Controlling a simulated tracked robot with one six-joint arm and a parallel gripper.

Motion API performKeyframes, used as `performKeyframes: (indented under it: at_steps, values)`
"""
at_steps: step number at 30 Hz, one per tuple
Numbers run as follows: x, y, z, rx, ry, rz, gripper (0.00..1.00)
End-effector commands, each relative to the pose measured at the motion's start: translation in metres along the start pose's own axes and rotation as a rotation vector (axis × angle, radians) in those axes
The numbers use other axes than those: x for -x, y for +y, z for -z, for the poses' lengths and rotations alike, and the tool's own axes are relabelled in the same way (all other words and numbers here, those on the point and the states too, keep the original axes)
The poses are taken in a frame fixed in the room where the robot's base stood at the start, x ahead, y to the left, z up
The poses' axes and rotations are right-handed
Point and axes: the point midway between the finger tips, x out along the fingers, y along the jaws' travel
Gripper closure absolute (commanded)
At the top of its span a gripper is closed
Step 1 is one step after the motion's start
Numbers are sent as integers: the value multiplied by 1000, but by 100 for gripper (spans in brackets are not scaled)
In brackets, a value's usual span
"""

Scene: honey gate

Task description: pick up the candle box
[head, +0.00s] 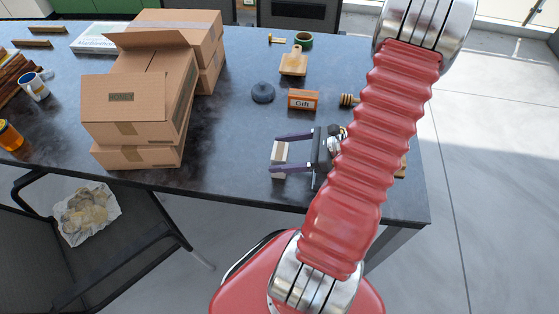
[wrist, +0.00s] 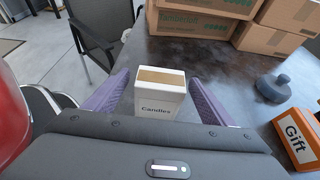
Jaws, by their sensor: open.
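The candle box (wrist: 158,94) is a small white carton with a tan top and the word "Candles". In the wrist view it stands upright between the two purple fingers of my gripper (wrist: 158,97), with a gap on each side. In the head view the candle box (head: 278,158) stands near the table's front edge. There my gripper (head: 282,157) reaches in from the right, its fingers open on the far and near sides of the box.
An orange Gift box (head: 303,99) and a dark round lidded item (head: 262,92) stand behind the gripper on the dark table (head: 225,140). Stacked cardboard boxes (head: 124,112) stand at left. A black chair (head: 120,225) is by the front edge. A honey dipper (head: 349,99) lies right of the Gift box.

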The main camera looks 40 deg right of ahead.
Motion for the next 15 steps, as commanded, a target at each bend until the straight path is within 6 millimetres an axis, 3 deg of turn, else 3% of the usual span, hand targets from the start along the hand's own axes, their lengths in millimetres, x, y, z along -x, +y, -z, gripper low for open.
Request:
performKeyframes:
  at_steps: [4,15]
  values:
    - [-9,1,0,0,0,-1,23]
    - [-9,0,0,0,0,0,23]
